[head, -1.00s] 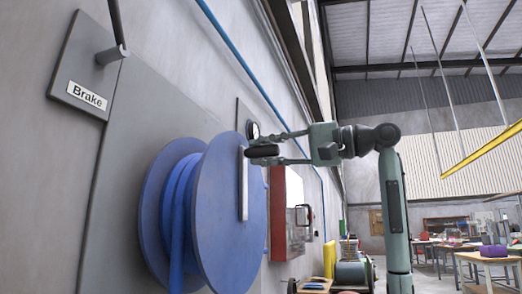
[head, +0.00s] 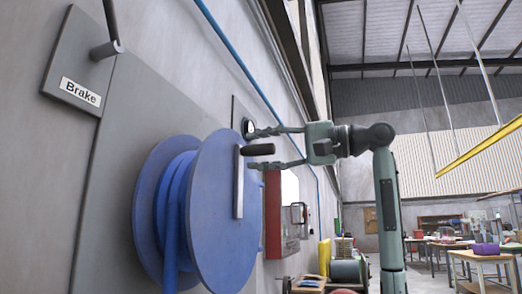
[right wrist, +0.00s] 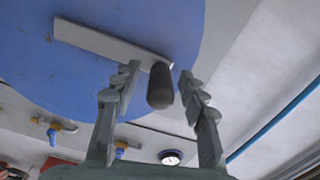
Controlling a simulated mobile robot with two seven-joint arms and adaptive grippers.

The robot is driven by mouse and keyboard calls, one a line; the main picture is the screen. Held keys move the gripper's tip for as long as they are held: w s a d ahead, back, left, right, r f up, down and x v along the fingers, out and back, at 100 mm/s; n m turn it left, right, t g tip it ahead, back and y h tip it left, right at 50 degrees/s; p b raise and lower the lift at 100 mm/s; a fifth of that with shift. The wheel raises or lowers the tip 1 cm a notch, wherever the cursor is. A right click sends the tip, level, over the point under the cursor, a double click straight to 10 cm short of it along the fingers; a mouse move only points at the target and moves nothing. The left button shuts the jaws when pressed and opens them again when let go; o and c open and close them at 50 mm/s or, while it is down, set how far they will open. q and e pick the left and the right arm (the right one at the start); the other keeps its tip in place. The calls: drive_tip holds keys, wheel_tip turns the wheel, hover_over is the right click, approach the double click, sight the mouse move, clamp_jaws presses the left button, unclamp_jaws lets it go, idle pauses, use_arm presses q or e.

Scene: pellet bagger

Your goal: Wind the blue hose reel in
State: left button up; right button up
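The blue hose reel (head: 215,215) is mounted on the wall, with blue hose (head: 172,215) wound on its drum. A grey crank arm (head: 238,183) lies across its face, with a black handle (head: 259,149) sticking out from the upper end. My right gripper (head: 249,150) is open, with one finger above the handle and one below. In the right wrist view the black handle (right wrist: 160,86) sits between the spread fingers, with visible gaps on both sides. A brake lever (head: 106,48) on a plate labelled "Brake" (head: 78,75) is at upper left. My left gripper is not in view.
A gauge (head: 248,127) is on the wall behind the reel. A red box (head: 281,212) is fixed to the wall beyond it. A blue pipe (head: 240,60) runs along the wall. Workbenches (head: 484,258) stand far off at right.

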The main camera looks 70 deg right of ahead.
drive_tip(key=s, duration=1.2)
drive_tip(key=shift+d, duration=0.45)
